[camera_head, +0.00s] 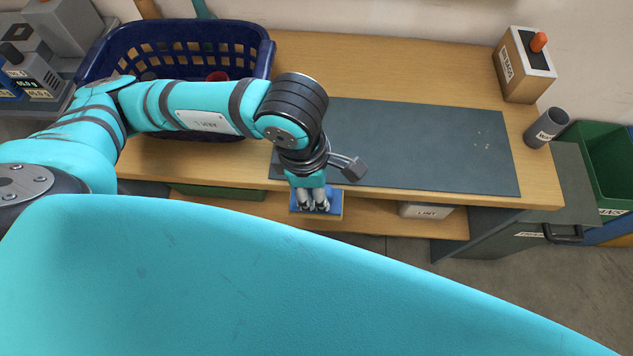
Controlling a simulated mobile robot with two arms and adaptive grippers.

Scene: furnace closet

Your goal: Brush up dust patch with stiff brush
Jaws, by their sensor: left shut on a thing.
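My left gripper (313,203) points down and is shut on a block with a blue top and a tan edge, which looks like the stiff brush (334,211). It holds the brush at the front edge of the bench, in front of the dark grey mat (420,150); its exact height is hard to tell. A few pale specks, perhaps the dust patch (483,129), show on the right part of the mat, well to the right of the brush. My right gripper is not in view.
A navy basket (262,60) stands at the bench's back left. A wooden box with an orange knob (512,82) and a grey cup (541,132) stand at the right. A green bin (612,190) is beyond. The mat's middle is clear.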

